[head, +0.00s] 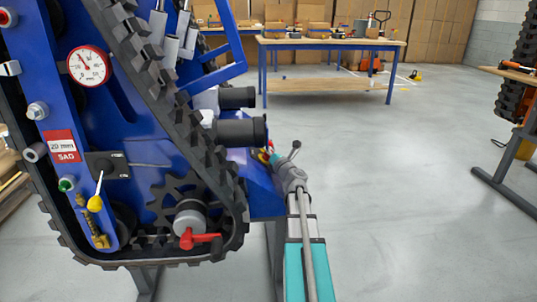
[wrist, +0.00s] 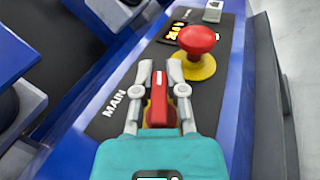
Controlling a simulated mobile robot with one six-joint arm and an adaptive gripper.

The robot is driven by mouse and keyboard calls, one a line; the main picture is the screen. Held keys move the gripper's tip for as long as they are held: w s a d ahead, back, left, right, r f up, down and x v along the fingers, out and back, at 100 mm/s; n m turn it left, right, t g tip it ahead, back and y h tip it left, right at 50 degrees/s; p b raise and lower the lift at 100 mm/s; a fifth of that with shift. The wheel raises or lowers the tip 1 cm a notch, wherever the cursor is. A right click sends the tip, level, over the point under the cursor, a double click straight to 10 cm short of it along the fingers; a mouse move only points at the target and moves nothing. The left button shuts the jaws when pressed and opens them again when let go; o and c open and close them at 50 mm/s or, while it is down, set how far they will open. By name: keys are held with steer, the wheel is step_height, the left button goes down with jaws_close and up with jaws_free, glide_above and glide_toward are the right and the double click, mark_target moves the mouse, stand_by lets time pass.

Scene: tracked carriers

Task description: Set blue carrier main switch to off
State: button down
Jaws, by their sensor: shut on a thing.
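The blue carrier (head: 262,190) stands at the left in the head view. Its main switch is a red handle (wrist: 158,108) on a dark panel (wrist: 105,124) lettered MAIN in the wrist view. My gripper (wrist: 160,70) has its two fingers around the red handle and is shut on it. In the head view my gripper (head: 275,162) reaches the carrier's rear panel, and the switch is largely hidden there. The fingers and teal gripper body cover part of the switch, so I cannot tell its exact setting.
A red mushroom button (wrist: 197,38) on a yellow base stands just beyond the fingertips. A small display (wrist: 174,31) sits near it. A rubber track (head: 160,85) and a red lever (head: 200,239) are on the carrier's side. Open floor (head: 400,190) lies to the right.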

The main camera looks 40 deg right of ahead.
steer(key=n+y+b, duration=0.1)
steer(key=n+y, duration=0.1)
steer(key=y, duration=0.1)
steer(key=n+t+y+b, duration=0.1)
steer(key=n+y, duration=0.2)
steer(key=n+t+y+b, duration=0.1)
steer(key=n+y+b, duration=0.1)
steer(key=y, duration=0.1)
steer(key=shift+a+r+y, duration=0.1)
steer(key=shift+a+y, duration=0.15)
steer(key=shift+y, duration=0.05)
steer(key=shift+s+a+r+n+g+y+b, duration=0.1)
steer(key=shift+n+g+y+b, duration=0.3)
steer(key=shift+n+y, duration=1.05)
steer(key=shift+s+a+r+n+g+y+b, duration=0.15)
steer(key=shift+n+g+y, duration=0.5)
steer(key=shift+n+y, duration=0.75)
steer(key=shift+s+a+r+n+g+y+b, duration=0.15)
steer(key=shift+n+g+y, duration=0.4)
steer(key=shift+n+y, duration=0.85)
steer(key=shift+w+f+m+y, duration=0.1)
steer(key=shift+m+y, duration=0.15)
steer(key=shift+y, duration=0.4)
steer(key=c, duration=0.7)
jaws_free()
